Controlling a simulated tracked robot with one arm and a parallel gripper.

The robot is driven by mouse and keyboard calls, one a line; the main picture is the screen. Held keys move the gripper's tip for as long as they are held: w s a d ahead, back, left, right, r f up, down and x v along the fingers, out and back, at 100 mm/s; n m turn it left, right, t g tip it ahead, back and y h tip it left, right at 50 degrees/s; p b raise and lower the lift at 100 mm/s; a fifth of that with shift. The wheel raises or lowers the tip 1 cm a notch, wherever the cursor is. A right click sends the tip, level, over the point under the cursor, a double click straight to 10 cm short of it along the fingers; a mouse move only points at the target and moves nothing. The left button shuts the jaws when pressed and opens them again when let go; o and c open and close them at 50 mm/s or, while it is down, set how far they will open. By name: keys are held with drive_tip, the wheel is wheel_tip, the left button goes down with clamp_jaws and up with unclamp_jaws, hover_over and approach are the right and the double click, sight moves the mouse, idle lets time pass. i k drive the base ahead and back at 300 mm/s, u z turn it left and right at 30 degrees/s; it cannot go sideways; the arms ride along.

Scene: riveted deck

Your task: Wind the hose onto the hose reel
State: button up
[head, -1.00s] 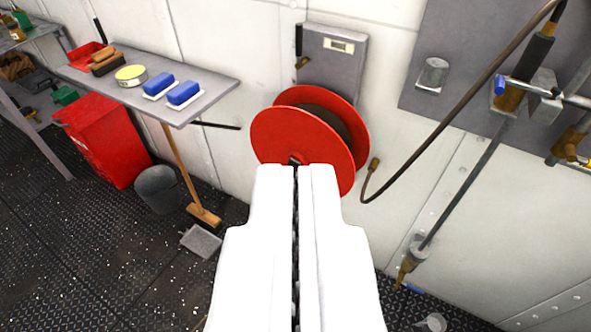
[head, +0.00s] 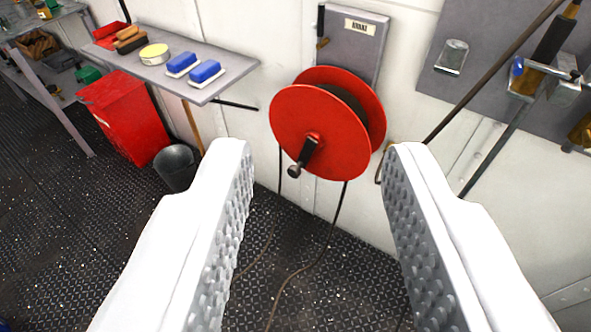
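The hose reel (head: 308,119) is a red double-disc drum on the wall, with dark hose wound between its discs. Its crank handle (head: 304,155) sticks out from the front disc, with the knob at the lower left. The loose hose (head: 333,222) hangs below the reel and runs over the floor toward me. My gripper (head: 315,160) is open and empty. Its two white fingers stand wide apart, one each side of the reel in the picture, and the crank shows between them. The fingers hide part of the floor and the lower wall.
A grey shelf (head: 215,88) at left carries blue brushes (head: 206,72) and a yellow-topped tin (head: 154,54). Below it stand a red bin (head: 126,118) and a dark bucket (head: 175,166). A grey tool panel (head: 483,72) hangs at right. The floor below the reel is clear except for hose.

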sight(330, 123)
drive_tip(key=u, duration=0.05)
drive_tip(key=k, duration=0.35)
drive_tip(key=z, duration=0.25)
drive_tip(key=i, duration=1.3)
drive_tip(key=u, duration=0.35)
